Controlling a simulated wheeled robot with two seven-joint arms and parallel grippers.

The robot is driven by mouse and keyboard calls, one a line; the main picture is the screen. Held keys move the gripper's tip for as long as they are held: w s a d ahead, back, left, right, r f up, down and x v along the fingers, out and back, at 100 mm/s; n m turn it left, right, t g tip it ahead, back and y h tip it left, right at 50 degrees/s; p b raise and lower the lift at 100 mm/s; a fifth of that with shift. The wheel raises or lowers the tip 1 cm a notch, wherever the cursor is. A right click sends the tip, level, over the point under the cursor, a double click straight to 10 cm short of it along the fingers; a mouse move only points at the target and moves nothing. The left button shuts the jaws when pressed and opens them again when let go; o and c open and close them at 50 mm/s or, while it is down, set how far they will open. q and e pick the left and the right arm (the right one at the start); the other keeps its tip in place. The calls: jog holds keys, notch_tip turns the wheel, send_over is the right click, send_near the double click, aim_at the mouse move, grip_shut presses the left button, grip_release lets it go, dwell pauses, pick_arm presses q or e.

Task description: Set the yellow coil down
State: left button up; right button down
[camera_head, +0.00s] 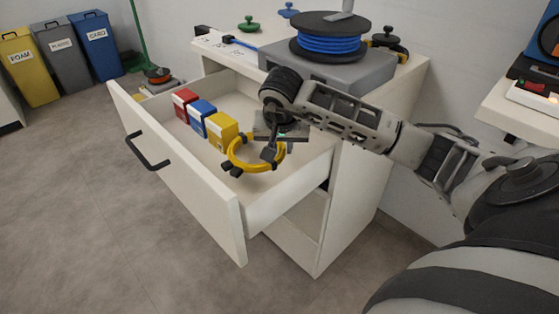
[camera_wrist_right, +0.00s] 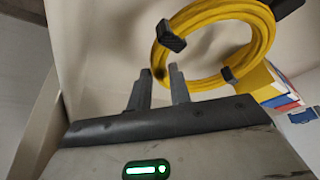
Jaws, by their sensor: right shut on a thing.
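The yellow coil (camera_head: 258,168) is a ring with black ties, over the right part of the open drawer (camera_head: 180,175). I cannot tell whether it touches the drawer floor. My right gripper (camera_head: 270,150) reaches in from the right and is shut on the coil. In the right wrist view the fingertips (camera_wrist_right: 167,75) meet the near edge of the coil (camera_wrist_right: 262,45), and the rest of the ring extends beyond them. My left gripper is not in view.
Red (camera_head: 184,103), blue (camera_head: 202,117) and yellow (camera_head: 222,130) boxes stand in a row in the drawer, the yellow one close to the coil. A blue cable reel (camera_head: 328,45) sits on a grey case (camera_head: 340,75) on the cabinet top.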

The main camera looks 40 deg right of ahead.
jog(key=shift+w+d+f, duration=0.1)
jog(key=shift+w+f, duration=0.3)
jog(key=shift+f, duration=0.05)
notch_tip(320, 180, down, 2)
jog(key=shift+w+f+b, duration=0.1)
jog(key=shift+f+b, duration=0.15)
jog(key=shift+b, duration=0.45)
jog(key=shift+f, duration=0.45)
jog(key=shift+d, duration=0.1)
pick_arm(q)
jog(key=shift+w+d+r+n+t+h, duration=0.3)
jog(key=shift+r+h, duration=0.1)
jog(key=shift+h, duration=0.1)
pick_arm(e)
jog(key=c, duration=1.3)
grip_release()
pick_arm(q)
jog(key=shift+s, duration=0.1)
